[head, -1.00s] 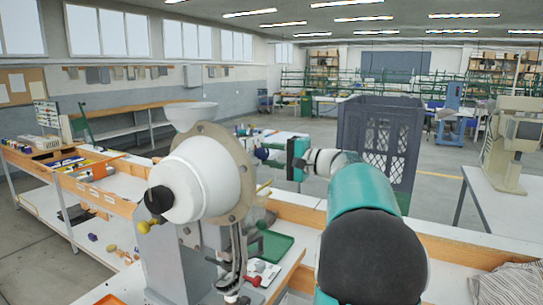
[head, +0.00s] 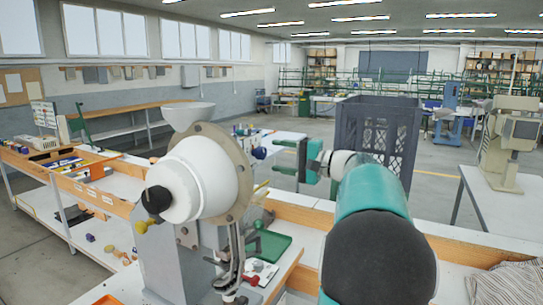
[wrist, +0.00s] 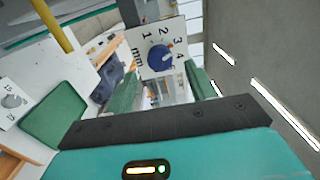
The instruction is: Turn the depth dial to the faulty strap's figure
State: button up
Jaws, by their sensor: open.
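The depth dial is a blue knob (wrist: 161,57) on a white plate (wrist: 146,72) with the figures 1 to 4 and "mm". In the head view the blue knob (head: 259,153) shows beside the press. My gripper (head: 277,157) is open and empty, just right of the knob. In the wrist view its green fingers (wrist: 161,88) stand apart, with the dial ahead between and above them. I cannot make out a faulty strap or its figure.
The white press head (head: 205,180) with its funnel (head: 188,115) stands left of my gripper. A green tray (head: 270,246) lies on the bench below. A dark slatted crate (head: 380,135) stands behind my arm.

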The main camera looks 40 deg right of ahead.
jog(key=v, duration=1)
dwell(0.3)
